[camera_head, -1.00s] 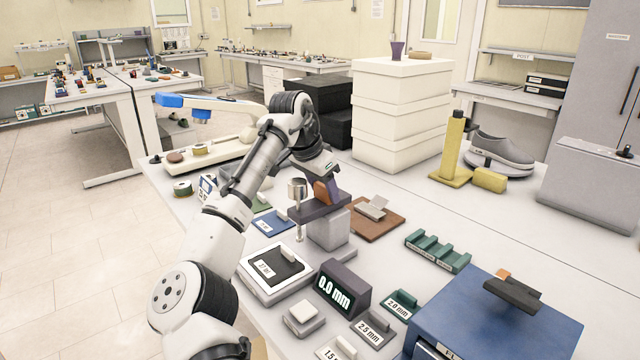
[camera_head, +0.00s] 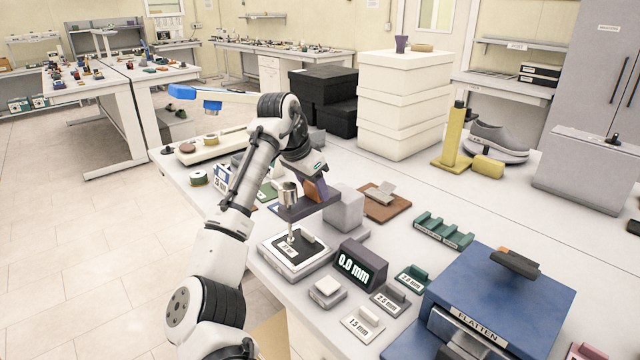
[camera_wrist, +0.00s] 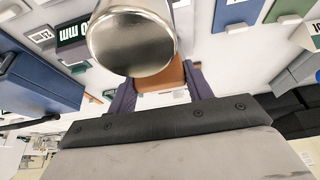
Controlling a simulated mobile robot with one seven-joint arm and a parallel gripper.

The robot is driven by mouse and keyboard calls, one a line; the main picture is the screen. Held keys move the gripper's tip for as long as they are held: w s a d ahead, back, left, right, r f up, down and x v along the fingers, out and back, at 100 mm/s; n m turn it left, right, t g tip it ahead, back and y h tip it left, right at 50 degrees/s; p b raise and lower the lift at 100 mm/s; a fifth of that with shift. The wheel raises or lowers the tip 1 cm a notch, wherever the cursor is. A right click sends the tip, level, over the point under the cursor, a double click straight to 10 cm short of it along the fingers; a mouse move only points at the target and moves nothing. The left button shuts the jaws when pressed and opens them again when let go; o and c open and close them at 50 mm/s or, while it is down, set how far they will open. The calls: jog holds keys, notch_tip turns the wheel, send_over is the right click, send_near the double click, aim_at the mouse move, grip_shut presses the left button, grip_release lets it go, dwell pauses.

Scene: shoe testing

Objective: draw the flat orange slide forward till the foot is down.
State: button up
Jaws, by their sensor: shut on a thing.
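The flat orange slide (camera_head: 312,189) shows at the purple arm (camera_head: 318,205) of the thickness gauge. My gripper (camera_head: 313,181) is shut on the slide, which shows as an orange patch (camera_wrist: 163,77) between purple parts in the wrist view. A silver cylinder (camera_head: 288,194) sits at the front of the purple arm and covers part of the wrist view (camera_wrist: 130,40). The thin foot (camera_head: 291,236) under it points down over the dark pad of the white tray (camera_head: 270,262). I cannot tell whether it touches the pad. The display (camera_head: 360,268) reads 0.0 mm.
Labelled plates, such as the 1.5 mm one (camera_head: 362,324), lie in front, right of the tray. A blue FLATTEN box (camera_head: 500,300) is at the front right.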

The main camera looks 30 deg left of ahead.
jog(key=shift+s+a, duration=0.15)
jog(key=shift+a, duration=0.05)
jog(key=o, duration=1.4)
jog(key=shift+s, duration=0.15)
jog(key=b+v, duration=0.1)
jog(key=v, duration=1.2)
jog(key=shift+r, duration=0.4)
